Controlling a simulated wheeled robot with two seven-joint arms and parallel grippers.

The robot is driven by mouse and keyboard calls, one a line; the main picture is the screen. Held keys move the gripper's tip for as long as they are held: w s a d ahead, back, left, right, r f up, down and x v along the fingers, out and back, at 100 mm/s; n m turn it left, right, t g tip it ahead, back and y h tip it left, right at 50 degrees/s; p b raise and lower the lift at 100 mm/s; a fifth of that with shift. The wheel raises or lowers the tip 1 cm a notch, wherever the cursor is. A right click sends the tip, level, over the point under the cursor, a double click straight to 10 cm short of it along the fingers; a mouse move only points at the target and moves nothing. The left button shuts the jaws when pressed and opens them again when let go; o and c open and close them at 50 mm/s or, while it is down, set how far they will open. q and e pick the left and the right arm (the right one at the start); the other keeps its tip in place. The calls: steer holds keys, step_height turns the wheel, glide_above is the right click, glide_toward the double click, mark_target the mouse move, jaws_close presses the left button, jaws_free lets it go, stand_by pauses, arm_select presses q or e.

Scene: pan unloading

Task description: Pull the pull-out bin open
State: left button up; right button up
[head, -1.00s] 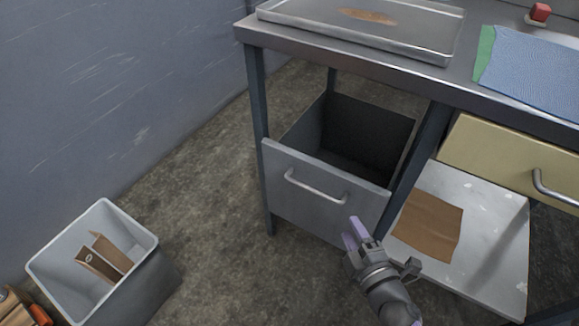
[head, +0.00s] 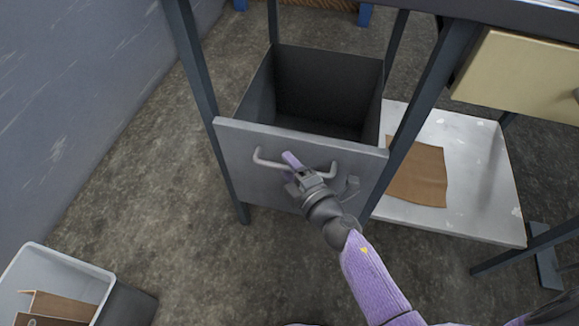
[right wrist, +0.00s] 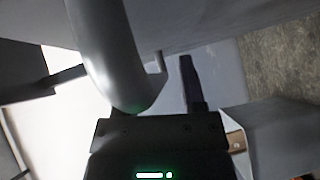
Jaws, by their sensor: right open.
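The pull-out bin (head: 245,163) is a dark open-topped box with a grey front panel, set between the legs under the worktop. Its inside looks empty in the head view. A bar handle (head: 262,161) runs across the panel. My right gripper (head: 292,162) is open at the handle's middle, its purple fingertips overlapping the bar. In the right wrist view the handle (right wrist: 112,50) looms large and close, left of one dark finger (right wrist: 190,85). The other finger is hidden there, and contact is unclear. My left gripper is not in view.
A grey waste bin (head: 115,290) with cardboard stands on the floor at lower left. A low shelf (head: 480,160) with a brown sheet (head: 418,175) is right of the bin. A cream drawer (head: 520,75) is above it. The floor before the panel's left side is clear.

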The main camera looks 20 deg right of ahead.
jaws_close()
stand_by(1.0)
stand_by(0.4)
